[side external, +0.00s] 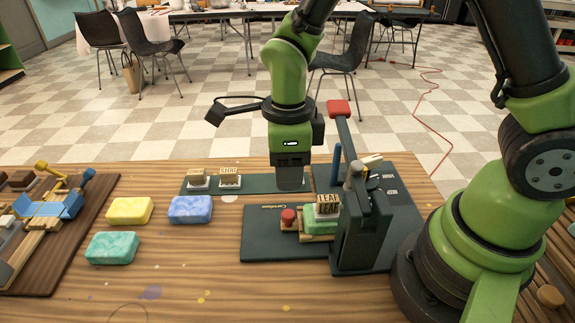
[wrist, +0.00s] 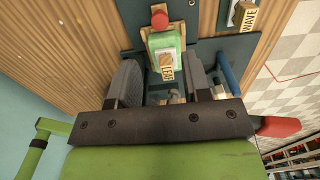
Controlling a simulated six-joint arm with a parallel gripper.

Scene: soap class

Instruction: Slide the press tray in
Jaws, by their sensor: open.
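The press tray (side external: 288,227) is a small wooden slide with a red knob (side external: 289,215) at its left end, on the dark base of the press (side external: 362,225). A green soap bar (side external: 322,224) lies on the tray, with a stamp reading LEAF (side external: 327,204) on top. In the wrist view the red knob (wrist: 159,20), the green soap (wrist: 180,42) and the stamp (wrist: 167,66) lie ahead of my fingers. My gripper (side external: 290,180) is open and empty, pointing down behind the tray. Its spread fingers (wrist: 163,62) also show in the wrist view.
The press lever with its red handle (side external: 339,108) stands raised. Yellow (side external: 129,210), blue (side external: 190,209) and teal (side external: 112,247) soap bars lie left. A wooden board with a blue-handled device (side external: 50,208) is farther left.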

